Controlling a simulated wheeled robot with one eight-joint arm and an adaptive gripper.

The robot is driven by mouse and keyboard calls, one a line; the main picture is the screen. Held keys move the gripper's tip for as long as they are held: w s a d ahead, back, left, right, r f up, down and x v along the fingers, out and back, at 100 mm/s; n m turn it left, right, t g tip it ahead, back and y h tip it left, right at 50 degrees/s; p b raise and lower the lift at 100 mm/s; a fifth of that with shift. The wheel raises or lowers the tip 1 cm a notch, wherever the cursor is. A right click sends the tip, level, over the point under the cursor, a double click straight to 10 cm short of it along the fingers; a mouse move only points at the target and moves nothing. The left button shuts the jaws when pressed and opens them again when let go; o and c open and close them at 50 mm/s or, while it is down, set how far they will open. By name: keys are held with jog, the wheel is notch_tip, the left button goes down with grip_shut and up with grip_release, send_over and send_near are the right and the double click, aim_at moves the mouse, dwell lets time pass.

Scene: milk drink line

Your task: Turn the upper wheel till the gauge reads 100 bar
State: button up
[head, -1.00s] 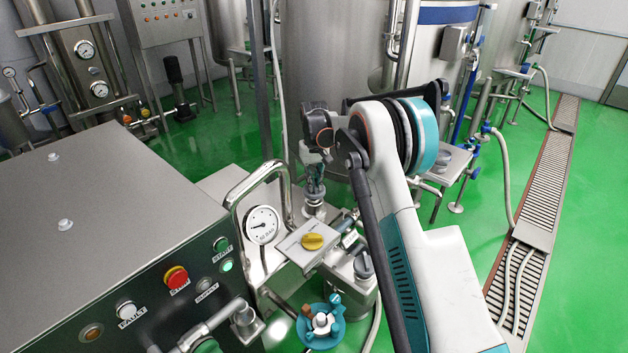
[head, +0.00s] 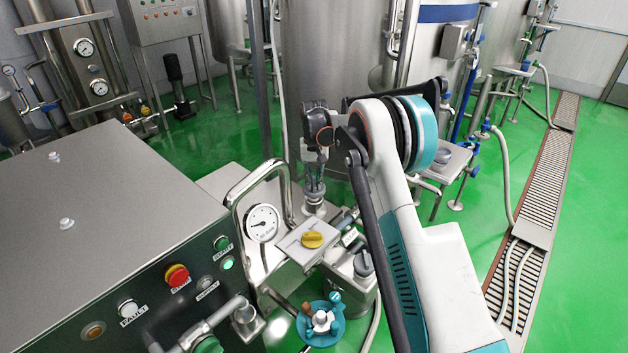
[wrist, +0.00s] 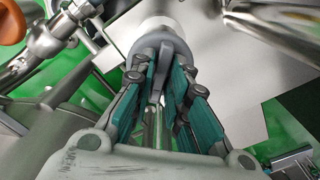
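My gripper (head: 314,190) points down at a metal fitting (head: 313,208) behind the gauge. In the wrist view, its teal-padded fingers (wrist: 163,62) are close together against a rounded grey part (wrist: 178,45), which looks like the upper wheel; the fingers hide much of it. The gripper appears shut on this part, though the exact contact is hard to see. The round white gauge (head: 262,223) stands left of the gripper; its needle is visible, but the reading is too small to make out.
A bent metal pipe handle (head: 240,187) arches close to the left of the gripper. The control cabinet (head: 105,205) with several buttons fills the left.

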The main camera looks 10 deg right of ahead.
aim_at(314, 182)
jog(key=shift+o, duration=0.5)
jog(key=shift+r, duration=0.1)
notch_tip(314, 182, up, 12)
dwell(3.5)
